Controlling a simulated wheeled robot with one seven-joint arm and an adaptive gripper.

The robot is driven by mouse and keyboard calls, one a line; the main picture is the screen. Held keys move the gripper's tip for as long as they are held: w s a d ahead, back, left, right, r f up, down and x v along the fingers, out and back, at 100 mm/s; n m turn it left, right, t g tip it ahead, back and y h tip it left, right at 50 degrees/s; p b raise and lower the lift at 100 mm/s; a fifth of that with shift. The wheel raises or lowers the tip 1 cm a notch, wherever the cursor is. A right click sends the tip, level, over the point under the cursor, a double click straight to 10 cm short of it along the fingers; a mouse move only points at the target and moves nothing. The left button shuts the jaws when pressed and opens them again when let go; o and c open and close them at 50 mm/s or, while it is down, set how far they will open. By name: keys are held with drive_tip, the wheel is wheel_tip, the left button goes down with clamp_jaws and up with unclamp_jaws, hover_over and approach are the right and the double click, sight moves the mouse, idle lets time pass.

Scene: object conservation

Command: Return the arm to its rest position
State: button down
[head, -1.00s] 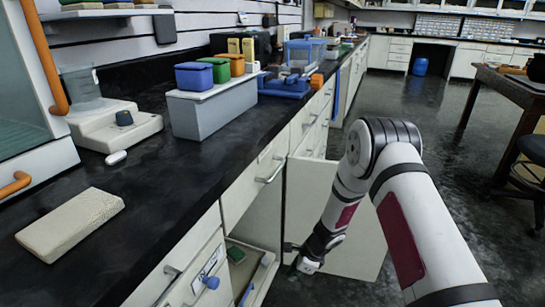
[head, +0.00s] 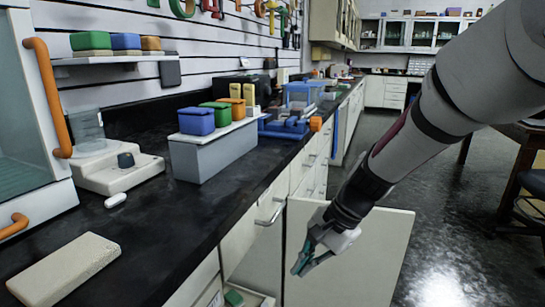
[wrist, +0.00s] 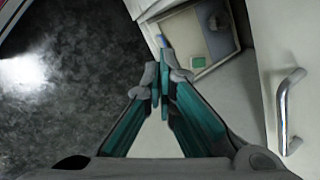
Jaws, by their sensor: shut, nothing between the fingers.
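My arm comes in from the upper right of the head view and points down to the left. My gripper (head: 303,266) is at its end, shut and empty, in front of the open cabinet door (head: 355,262). In the wrist view my gripper (wrist: 160,90) shows two teal fingers with their tips together and nothing between them.
The black counter (head: 150,235) on the left holds a beige block (head: 62,270), a scale (head: 118,170), and a grey box (head: 215,153) bearing blue, green and orange containers. A silver handle (wrist: 287,110) is at the right in the wrist view.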

drive_tip(key=s+d+r+n+h, duration=0.1)
drive_tip(key=s+d+r+n, duration=0.15)
drive_tip(key=s+r, duration=0.35)
drive_tip(key=s+d+r+n+h, duration=0.1)
drive_tip(key=s+d+r+n, duration=0.15)
drive_tip(key=s, duration=0.65)
drive_tip(key=s+d+r+n+h, duration=0.15)
drive_tip(key=s+d, duration=0.25)
drive_tip(key=s, duration=0.4)
drive_tip(key=s+d+n+h, duration=0.2)
drive_tip(key=s+d, duration=0.1)
drive_tip(key=s, duration=0.6)
wheel_tip(320, 180, up, 32)
drive_tip(key=t+p, duration=0.3)
drive_tip(key=p, duration=2.7)
drive_tip(key=shift+w+d+r+n+t, duration=0.2)
drive_tip(key=shift+n+t, duration=0.1)
drive_tip(key=shift+n, duration=0.05)
